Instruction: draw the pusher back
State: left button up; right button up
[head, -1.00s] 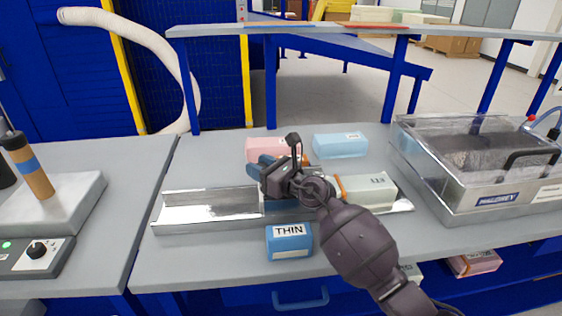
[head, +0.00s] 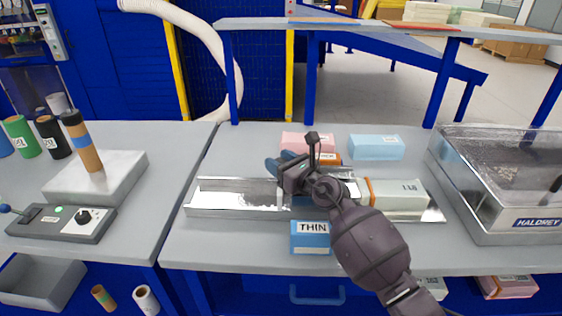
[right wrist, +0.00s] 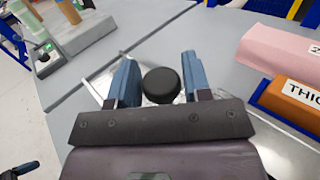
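A shiny metal channel (head: 225,198) lies across the table. The pusher sits in it, mostly hidden behind my right arm in the head view. Its round black knob (right wrist: 161,85) shows in the right wrist view. A pale block (head: 398,195) lies at the channel's right end. What looks like my left gripper (right wrist: 22,171) shows at the wrist view's lower left edge, its opening unclear.
A blue THIN block (head: 311,238) is in front of the channel. Behind it are a pink block (head: 297,141), an orange THICK block (right wrist: 295,98) and a light blue block (head: 376,147). A clear-lidded metal box (head: 470,205) stands right. A control box (head: 62,222) is left.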

jog(key=shift+o, duration=1.1)
jog(key=shift+s+d, duration=0.1)
jog(key=p+v, duration=0.1)
jog(key=v, duration=0.9)
jog(key=shift+s+d, duration=0.2)
jog(key=shift+s, duration=0.05)
